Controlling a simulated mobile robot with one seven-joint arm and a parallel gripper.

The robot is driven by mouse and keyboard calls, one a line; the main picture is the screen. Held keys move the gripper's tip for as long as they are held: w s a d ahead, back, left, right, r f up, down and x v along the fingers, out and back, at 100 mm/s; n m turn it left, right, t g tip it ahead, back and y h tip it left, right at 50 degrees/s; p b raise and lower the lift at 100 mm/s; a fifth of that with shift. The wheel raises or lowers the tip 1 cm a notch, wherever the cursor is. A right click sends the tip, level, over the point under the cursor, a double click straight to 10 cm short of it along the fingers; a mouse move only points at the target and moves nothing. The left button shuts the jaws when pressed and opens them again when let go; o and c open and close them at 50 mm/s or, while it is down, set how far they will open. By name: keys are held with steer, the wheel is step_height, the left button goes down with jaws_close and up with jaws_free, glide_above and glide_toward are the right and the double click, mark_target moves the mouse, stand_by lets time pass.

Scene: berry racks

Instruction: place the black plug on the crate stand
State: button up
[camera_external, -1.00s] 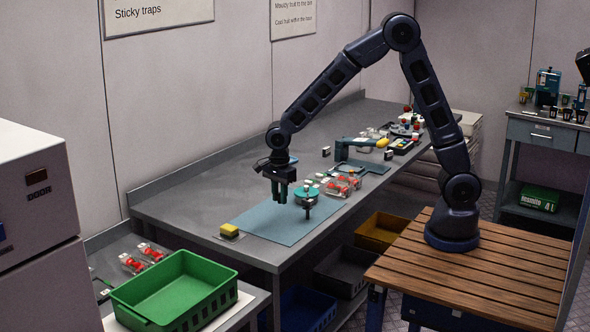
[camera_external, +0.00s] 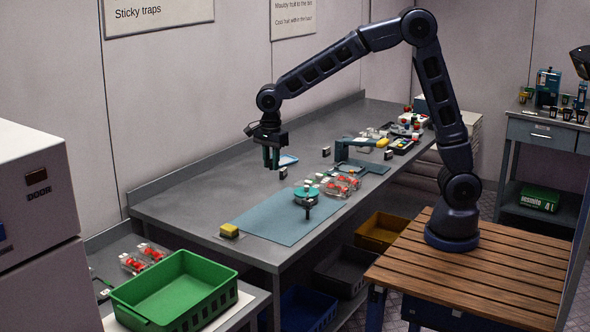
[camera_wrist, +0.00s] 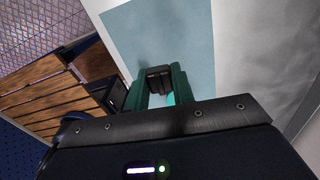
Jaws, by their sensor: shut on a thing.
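My gripper (camera_external: 271,160) is in the air above the grey bench, behind the blue mat in the external view. In the wrist view its green fingers (camera_wrist: 158,82) are shut on the black plug (camera_wrist: 158,76), a small dark ribbed block. The plug cannot be made out clearly in the external view. The low grey stand (camera_external: 260,296) at the lower left bears a green crate (camera_external: 178,292) on a white sheet. My gripper is well apart from this stand, to its upper right.
A white cabinet (camera_external: 35,220) stands at the left.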

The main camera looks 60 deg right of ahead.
steer(key=w+a+f+n, duration=0.3)
steer(key=w+a, duration=0.3)
steer(key=a, duration=0.5)
steer(key=w+a+f+n, duration=0.2)
steer(key=w+a+n, duration=0.25)
steer(key=a, duration=0.55)
steer(key=w+a+f+n, duration=0.3)
steer(key=w+a, duration=0.4)
steer(key=a, duration=0.4)
steer(key=shift+m, duration=0.25)
steer(key=f, duration=2)
steer(key=shift+s+f, duration=0.15)
steer(key=shift+s, duration=0.05)
steer(key=shift+f, duration=0.1)
steer(key=o, duration=0.9)
steer(key=shift+o, duration=0.2)
step_height(320, 180, up, 12)
steer(key=shift+r, duration=0.25)
